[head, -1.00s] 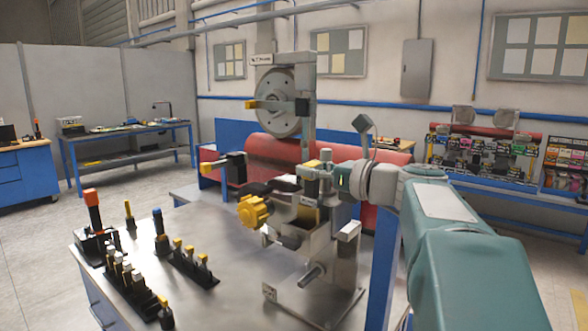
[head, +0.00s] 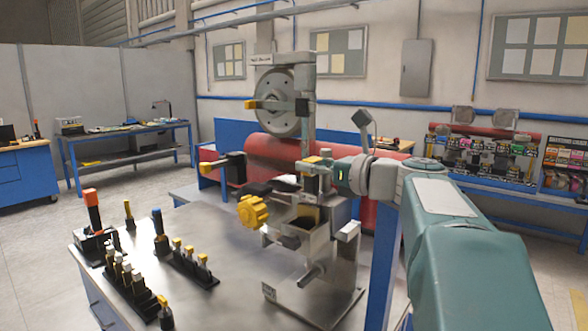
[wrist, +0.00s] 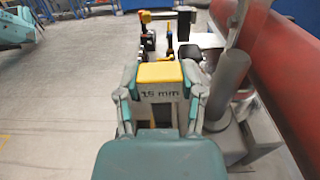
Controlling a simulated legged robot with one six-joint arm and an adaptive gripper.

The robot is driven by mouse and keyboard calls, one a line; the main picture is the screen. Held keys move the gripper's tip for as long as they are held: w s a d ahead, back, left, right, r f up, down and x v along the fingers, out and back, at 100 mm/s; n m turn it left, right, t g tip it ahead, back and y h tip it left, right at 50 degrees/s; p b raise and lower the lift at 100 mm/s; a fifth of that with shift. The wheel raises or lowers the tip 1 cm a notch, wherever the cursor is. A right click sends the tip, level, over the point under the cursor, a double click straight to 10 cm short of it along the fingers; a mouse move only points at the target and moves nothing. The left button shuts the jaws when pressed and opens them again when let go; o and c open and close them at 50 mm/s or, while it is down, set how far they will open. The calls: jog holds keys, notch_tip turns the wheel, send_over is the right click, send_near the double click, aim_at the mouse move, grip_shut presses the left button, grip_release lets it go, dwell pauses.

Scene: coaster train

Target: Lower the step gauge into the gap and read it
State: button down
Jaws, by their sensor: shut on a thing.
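The step gauge is a pale grey block with a yellow top (wrist: 159,73), marked what looks like "15 mm", in the wrist view. My gripper (wrist: 160,92) is shut on it, one finger on each side. In the head view my gripper (head: 319,170) holds the gauge over the metal fixture (head: 345,235) on the bench. A yellow knob (head: 251,210) is on the fixture's left. The gap is largely hidden by the gauge and gripper; I cannot tell whether the gauge's lower end is inside it.
Black racks (head: 131,282) with several yellow- and white-topped pieces stand at the bench's front left, beside an orange-handled tool (head: 93,209). A red roller (head: 275,153) and a grey wheel (head: 277,103) are behind the fixture. The bench (head: 225,245) is clear between racks and fixture.

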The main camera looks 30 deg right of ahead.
notch_tip(320, 180, up, 11)
dwell(2.2)
dwell(1.2)
